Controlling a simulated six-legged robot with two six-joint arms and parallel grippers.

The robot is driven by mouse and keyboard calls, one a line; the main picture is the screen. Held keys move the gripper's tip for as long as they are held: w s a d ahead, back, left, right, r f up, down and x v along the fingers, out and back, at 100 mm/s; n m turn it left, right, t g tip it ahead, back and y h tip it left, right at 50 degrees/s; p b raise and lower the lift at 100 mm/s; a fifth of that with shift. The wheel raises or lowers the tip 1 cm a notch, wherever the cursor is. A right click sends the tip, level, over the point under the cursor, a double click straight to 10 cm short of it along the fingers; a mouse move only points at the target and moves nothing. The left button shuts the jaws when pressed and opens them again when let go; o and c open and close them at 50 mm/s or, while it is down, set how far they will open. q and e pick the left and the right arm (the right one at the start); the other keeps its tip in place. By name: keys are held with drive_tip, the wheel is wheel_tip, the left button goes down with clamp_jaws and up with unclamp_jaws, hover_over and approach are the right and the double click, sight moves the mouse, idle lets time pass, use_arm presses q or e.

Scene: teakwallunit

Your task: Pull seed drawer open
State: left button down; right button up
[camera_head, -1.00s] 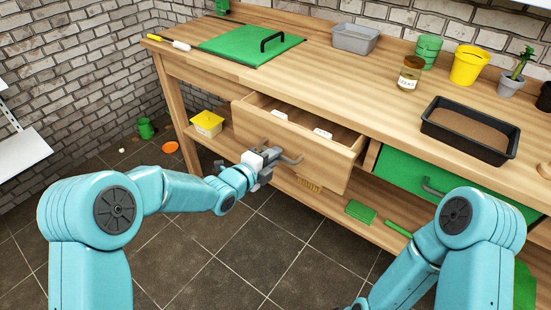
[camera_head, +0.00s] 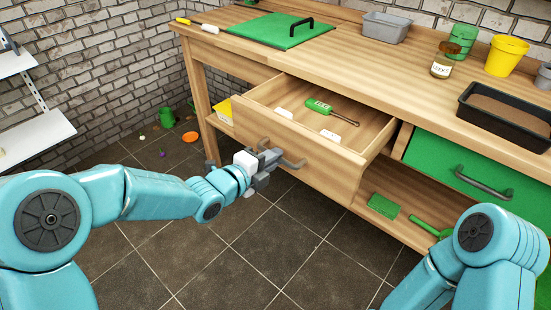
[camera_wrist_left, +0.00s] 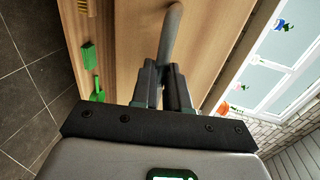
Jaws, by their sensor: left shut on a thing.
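The wooden seed drawer (camera_head: 318,160) stands well out from the workbench, and its inside shows. In it lie white packets (camera_head: 284,113) and a green-handled tool (camera_head: 331,111). My left gripper (camera_head: 268,166) is at the drawer's front, shut on the grey bar handle (camera_head: 290,163). The left wrist view shows the two fingers (camera_wrist_left: 165,85) closed around the handle (camera_wrist_left: 170,35) against the wooden front. My right arm comes in at the lower right; its gripper is out of view.
A green drawer (camera_head: 470,175) with a grey handle is shut at the right. A black soil tray (camera_head: 507,110), a jar (camera_head: 445,62) and pots stand on the bench top (camera_head: 380,75). The tiled floor (camera_head: 235,255) in front is clear.

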use_arm(q)
drive_tip(key=shift+r, duration=0.1)
drive_tip(key=c, duration=1.1)
unclamp_jaws()
drive_tip(key=shift+a, duration=0.1)
drive_tip(key=p+v, duration=0.1)
drive_tip(key=v, duration=1.5)
drive_tip(key=shift+s, duration=0.2)
